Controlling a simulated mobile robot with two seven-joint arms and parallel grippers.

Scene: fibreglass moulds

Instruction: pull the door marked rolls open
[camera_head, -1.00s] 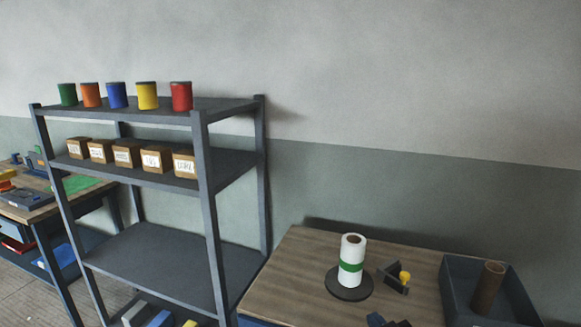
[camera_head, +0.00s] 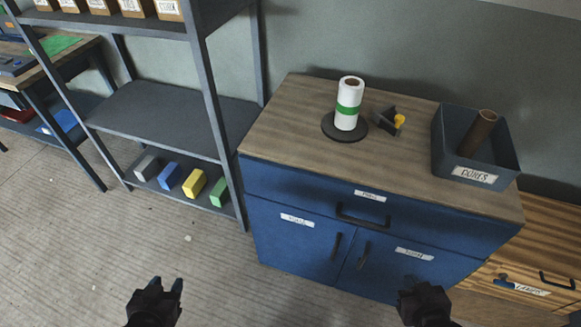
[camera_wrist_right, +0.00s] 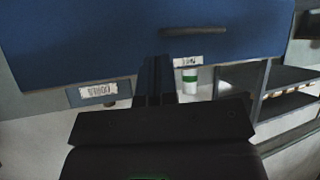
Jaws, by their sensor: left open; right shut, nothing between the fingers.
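A blue cabinet (camera_head: 255,205) has two doors side by side under a wide drawer. The left door (camera_head: 290,245) and right door (camera_head: 395,275) each bear a white label too blurred to read surely, so I cannot tell which says rolls. Their dark upright handles, the left (camera_head: 336,246) and right (camera_head: 364,255), flank the middle seam. Both doors look shut. My left gripper (camera_head: 167,285) is open and empty, low and left of the cabinet. My right gripper (camera_head: 417,287) is shut and empty, in front of the right door's lower part; it also shows in the wrist view (camera_wrist_right: 156,65).
The drawer handle (camera_head: 362,215) is above the doors. On top stand a white roll (camera_head: 346,119) with a green band, a small dispenser (camera_head: 389,120) and a bin labelled cores (camera_head: 440,135). A grey shelf rack (camera_head: 150,120) is left; open floor lies before the cabinet.

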